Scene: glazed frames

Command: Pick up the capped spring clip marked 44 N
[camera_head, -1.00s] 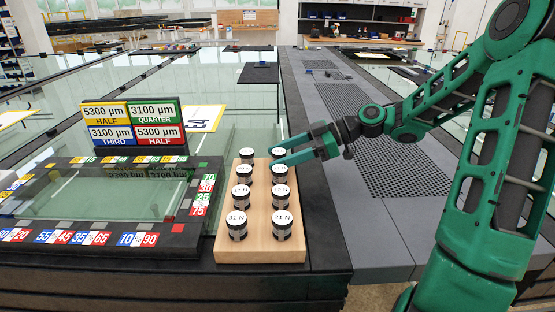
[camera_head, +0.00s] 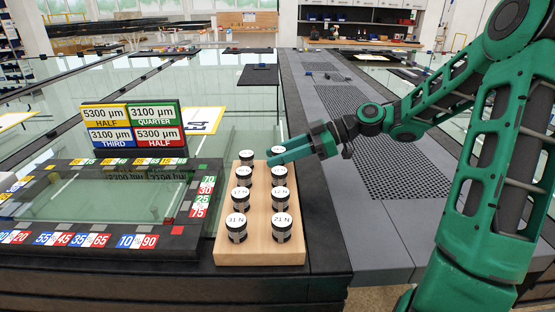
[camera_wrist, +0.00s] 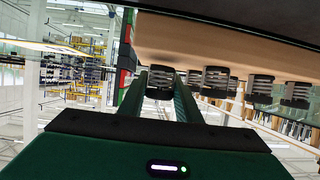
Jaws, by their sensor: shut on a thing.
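Several capped spring clips with white-topped caps stand in two columns on a wooden block (camera_head: 259,236). My gripper (camera_head: 271,157) is at the far end of the right column, shut on the back right clip (camera_head: 278,150), whose cap top shows just behind the fingers. In the wrist view, which looks upside down, this clip (camera_wrist: 160,80) is between the two fingers, close to the block (camera_wrist: 215,42). Its marking cannot be read, so I cannot tell whether it is the 44 N one. The front clips read 31 N (camera_head: 236,229) and 21 N (camera_head: 282,228).
The back left clip (camera_head: 246,158) stands close beside my fingers, and another clip (camera_head: 279,174) stands just in front. A dark frame with coloured number labels (camera_head: 185,240) and a sign board (camera_head: 133,126) are to the left. A perforated grey strip (camera_head: 400,172) runs at right.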

